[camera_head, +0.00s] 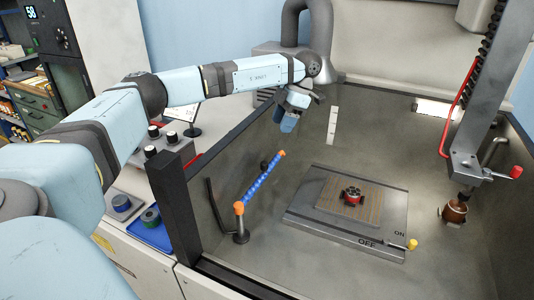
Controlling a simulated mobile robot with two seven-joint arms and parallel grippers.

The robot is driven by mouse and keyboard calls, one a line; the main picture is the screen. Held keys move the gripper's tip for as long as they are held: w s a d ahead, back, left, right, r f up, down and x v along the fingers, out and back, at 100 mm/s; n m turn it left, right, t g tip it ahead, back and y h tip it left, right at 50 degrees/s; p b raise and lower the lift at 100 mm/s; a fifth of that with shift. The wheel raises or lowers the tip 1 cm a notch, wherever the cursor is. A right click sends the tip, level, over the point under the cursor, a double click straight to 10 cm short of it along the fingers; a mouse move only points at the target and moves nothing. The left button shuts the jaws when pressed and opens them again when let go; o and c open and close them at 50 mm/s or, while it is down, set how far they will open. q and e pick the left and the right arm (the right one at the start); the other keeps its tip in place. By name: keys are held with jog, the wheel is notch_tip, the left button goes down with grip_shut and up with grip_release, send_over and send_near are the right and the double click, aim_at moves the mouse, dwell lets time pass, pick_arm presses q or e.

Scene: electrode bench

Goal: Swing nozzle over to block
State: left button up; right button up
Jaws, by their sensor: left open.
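The nozzle is a blue segmented hose (260,181) with an orange tip (282,153). It rises from an orange joint on a dark post (241,232) and leans up and to the right, left of the plate. The block (352,196), small, dark and red with knobs around it, sits on a grid-marked square in the middle of the grey plate (300,211). My left gripper (288,127) is open, above the nozzle's tip in the picture and apart from it. Its fingers are small and partly hidden by its own body. My right gripper is not in view.
The plate has a yellow-knobbed lever (412,244) at its ON/OFF marks. A machine head (466,166) with a red knob and a copper-coloured electrode (455,211) hangs at right. A dark post (172,212) and tank walls border the left. The tank floor between nozzle and plate is clear.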

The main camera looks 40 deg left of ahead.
aim_at(264, 163)
pick_arm(q)
jog(key=x, duration=1.3)
jog(key=shift+s+f+p, duration=0.25)
jog(key=shift+p, duration=0.1)
grip_shut()
